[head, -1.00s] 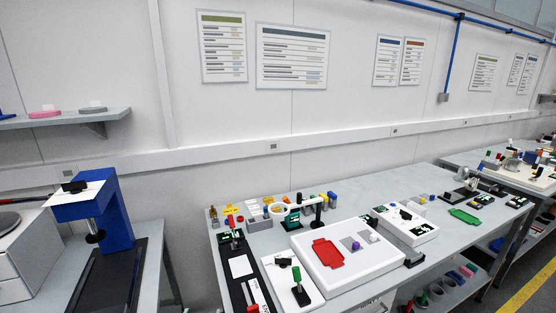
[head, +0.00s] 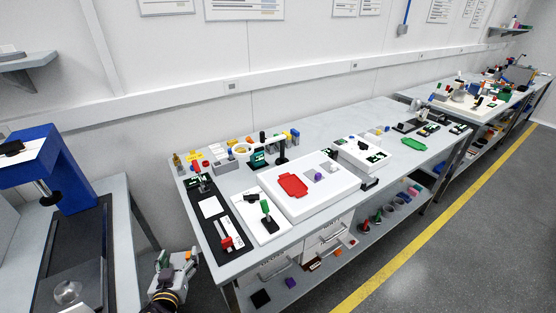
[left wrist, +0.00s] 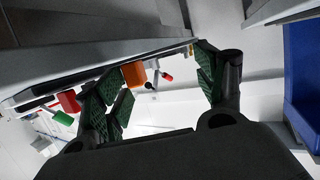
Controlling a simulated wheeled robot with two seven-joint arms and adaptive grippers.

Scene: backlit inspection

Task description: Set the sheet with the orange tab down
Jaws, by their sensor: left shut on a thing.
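My left gripper (head: 176,262) is low at the front left in the head view, beside the near left end of the workbench and below its top. In the left wrist view its two fingers (left wrist: 160,84) stand apart with a small orange piece (left wrist: 134,74) near the left finger. I take this piece to be the orange tab of the sheet in its hold. The rest of the sheet cannot be made out. My right gripper is not in view.
The workbench (head: 330,140) carries a white box (head: 335,197) with a red plate (head: 293,185), a black strip (head: 228,247), a white board with a green-topped handle (head: 265,207) and a green plate (head: 414,143). A blue stand (head: 62,165) is on the left table; a gap separates the tables.

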